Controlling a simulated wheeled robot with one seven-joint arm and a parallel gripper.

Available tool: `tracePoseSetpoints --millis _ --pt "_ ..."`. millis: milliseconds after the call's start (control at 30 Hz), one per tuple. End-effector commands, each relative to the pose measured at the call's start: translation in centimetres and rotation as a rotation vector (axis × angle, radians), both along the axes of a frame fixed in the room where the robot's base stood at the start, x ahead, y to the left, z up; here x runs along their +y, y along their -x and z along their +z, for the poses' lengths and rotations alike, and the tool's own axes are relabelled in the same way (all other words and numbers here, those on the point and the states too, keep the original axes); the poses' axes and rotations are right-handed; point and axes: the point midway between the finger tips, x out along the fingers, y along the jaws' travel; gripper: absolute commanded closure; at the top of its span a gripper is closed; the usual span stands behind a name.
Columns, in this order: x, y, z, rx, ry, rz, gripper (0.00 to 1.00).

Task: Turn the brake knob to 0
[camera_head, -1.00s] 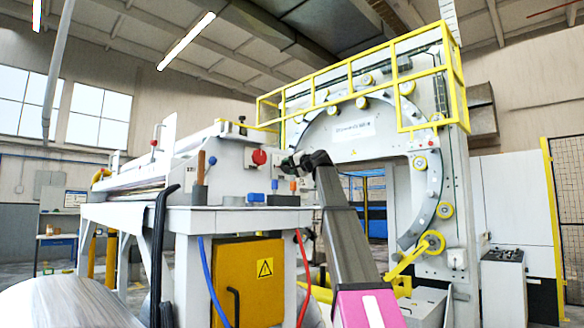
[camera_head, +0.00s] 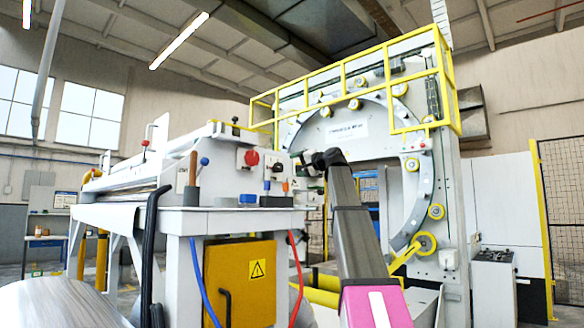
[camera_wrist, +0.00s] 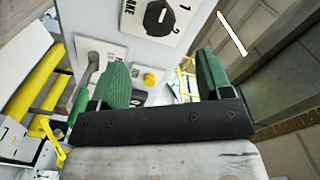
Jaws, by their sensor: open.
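The brake knob (camera_wrist: 158,17) is a black round knob with a raised grip bar, on a white plate marked "1" and "2" with part of a word ending in "AKE". It is at the top of the wrist view, ahead of my gripper (camera_wrist: 163,74). My gripper is open, its two green-padded fingers apart and nothing between them; it is not touching the knob. In the head view my gripper (camera_head: 318,160) is small and dark beside the end of the white machine housing. I cannot make out the brake knob there, nor its "0" mark.
A yellow button (camera_wrist: 150,79) and a lever-like handle (camera_wrist: 90,68) sit on the same panel, near my left finger. In the head view, a red knob (camera_head: 251,157) and several small levers stand on the housing. The ring wrapper with its yellow railing (camera_head: 352,80) rises behind.

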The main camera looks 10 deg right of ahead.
Motion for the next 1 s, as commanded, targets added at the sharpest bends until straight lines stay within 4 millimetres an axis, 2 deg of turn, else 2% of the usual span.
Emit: tracePoseSetpoints --millis 100,300,1000 --pt "-1.1 1.5 -0.1 0.0 0.001 -0.001 0.28" --pt "-1.8 2.4 0.0 0.0 0.0 -0.001 0.28" --pt "-1.9 2.5 0.0 0.001 0.001 -0.001 0.28"
